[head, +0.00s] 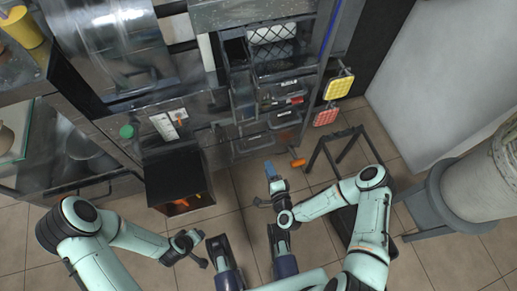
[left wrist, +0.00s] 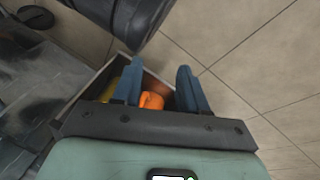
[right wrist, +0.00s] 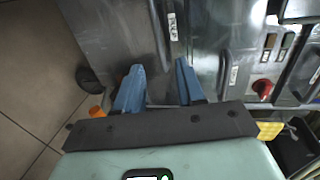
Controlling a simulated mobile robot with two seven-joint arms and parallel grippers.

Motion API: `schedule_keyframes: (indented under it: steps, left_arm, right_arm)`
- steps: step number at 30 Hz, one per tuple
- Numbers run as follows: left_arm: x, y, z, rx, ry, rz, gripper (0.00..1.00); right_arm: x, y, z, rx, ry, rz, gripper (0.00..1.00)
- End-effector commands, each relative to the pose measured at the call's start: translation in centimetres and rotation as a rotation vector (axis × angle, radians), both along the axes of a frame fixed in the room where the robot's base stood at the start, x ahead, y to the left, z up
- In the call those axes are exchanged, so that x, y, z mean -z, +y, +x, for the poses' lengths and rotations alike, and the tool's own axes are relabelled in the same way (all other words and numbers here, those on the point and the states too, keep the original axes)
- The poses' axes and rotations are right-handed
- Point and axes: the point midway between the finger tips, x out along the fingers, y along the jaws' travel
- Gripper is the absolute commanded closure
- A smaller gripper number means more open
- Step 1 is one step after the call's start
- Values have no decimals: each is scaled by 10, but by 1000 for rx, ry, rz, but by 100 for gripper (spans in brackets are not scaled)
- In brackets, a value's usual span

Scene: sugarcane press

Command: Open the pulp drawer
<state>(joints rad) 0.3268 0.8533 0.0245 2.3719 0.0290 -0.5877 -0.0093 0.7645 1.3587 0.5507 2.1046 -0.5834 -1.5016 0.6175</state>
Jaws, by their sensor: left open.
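The steel press cabinet (head: 240,95) has labelled drawer fronts low on its front, one on the left (head: 252,142) and one on the right (head: 285,118). The labels are too small to read, so I cannot tell which front is the pulp drawer. Both look closed. My right gripper (head: 271,166) is open and empty in front of these fronts. In the right wrist view, one upright bar handle (right wrist: 158,35) stands ahead of its fingers and another handle (right wrist: 223,75) to their right. My left gripper (head: 192,243) is open and empty, low at the left, away from the drawers.
A dark open box (head: 178,178) with orange things inside stands left of the drawers, below my left fingers in its wrist view. A red knob (right wrist: 262,87) sits beside the right handle. A black frame stand (head: 340,145) and yellow pad (head: 338,87) are at the right.

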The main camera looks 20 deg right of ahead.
Motion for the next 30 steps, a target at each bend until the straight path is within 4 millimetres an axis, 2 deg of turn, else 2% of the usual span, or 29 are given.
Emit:
schedule_keyframes:
  steps: [1, 9, 15, 21, 28, 29, 30]
  left_arm:
    - [9, 1, -6, -1, 22, -1, 57]
    - [39, 6, -40, -8, 137, -7, 57]
    - [52, 8, -59, -13, 199, -10, 57]
    - [56, 10, -67, -15, 225, -12, 57]
    - [56, 10, -67, -15, 226, -13, 57]
    - [56, 10, -67, -15, 226, -13, 57]
    - [56, 10, -67, -15, 226, -13, 57]
  right_arm:
    - [4, 0, 11, 0, -3, -2, 61]
    - [17, 3, 68, -1, 0, -3, 61]
    - [22, 4, 95, -2, 2, -2, 61]
    - [23, 4, 106, -2, 3, -2, 61]
    - [23, 4, 106, -2, 3, -2, 61]
    - [23, 4, 106, -2, 3, -2, 65]
    - [23, 4, 106, -2, 3, -2, 78]
